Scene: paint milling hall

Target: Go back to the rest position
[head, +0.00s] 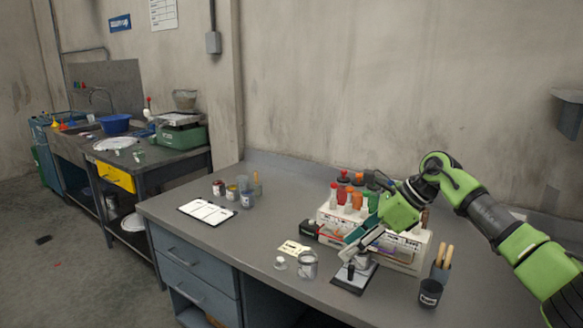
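My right arm comes in from the right with green and dark links. Its gripper (354,246) hangs over the workbench, pointing down and left, in front of a white rack (403,262) of bottles. The fingers are small and overlap in the picture, so I cannot tell whether they are open or shut, or whether anything is between them. Below them is a small stand with a dark base plate (354,279); I cannot tell whether they touch it. My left gripper is not in view.
The grey workbench (200,232) holds a clipboard (207,211), several small jars (246,199), a clear glass jar (307,265), a label card (293,248) and a dark cup (430,292) with wooden handles. Behind left are a scale (180,134) and a blue basin (116,122). The left floor is mostly clear.

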